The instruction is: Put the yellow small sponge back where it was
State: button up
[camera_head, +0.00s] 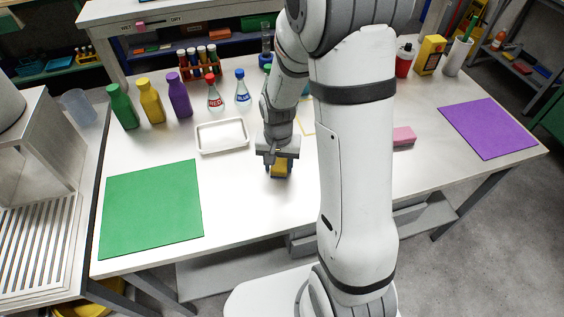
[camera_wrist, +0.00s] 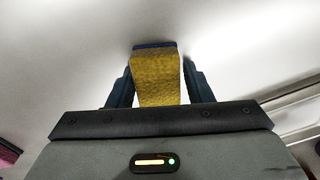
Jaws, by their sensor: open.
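The small yellow sponge (camera_head: 280,168) is at my gripper (camera_head: 277,172), low over the white table near its front middle. In the wrist view the yellow sponge (camera_wrist: 158,78) lies between the two dark fingers of my gripper (camera_wrist: 159,85), with a dark blue strip at its far end. The fingers are open, one on each side of it, with narrow gaps showing. Whether the sponge rests on the table is hard to tell. A thin yellow outline (camera_head: 307,127) on the table is partly hidden behind my arm.
A white tray (camera_head: 222,137) stands left of my gripper. A green mat (camera_head: 150,213) lies front left, a purple mat (camera_head: 490,128) at the right. A pink block (camera_head: 403,136) sits right of my arm. Bottles, including a purple one (camera_head: 179,96), stand behind.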

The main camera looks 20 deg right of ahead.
aim_at(280, 163)
jog(key=shift+s+d+f, duration=0.15)
jog(key=shift+s+f, duration=0.1)
jog(key=shift+s, duration=0.05)
jog(key=shift+r+p, duration=0.3)
jog(key=shift+p, duration=0.1)
notch_tip(280, 163, up, 11)
jog(key=s+d+r+n+t, duration=0.1)
jog(key=s+r+n, duration=0.3)
jog(key=s+r, duration=0.5)
jog(key=s+t, duration=0.1)
jog(key=s, duration=0.3)
jog(key=shift+s, duration=0.2)
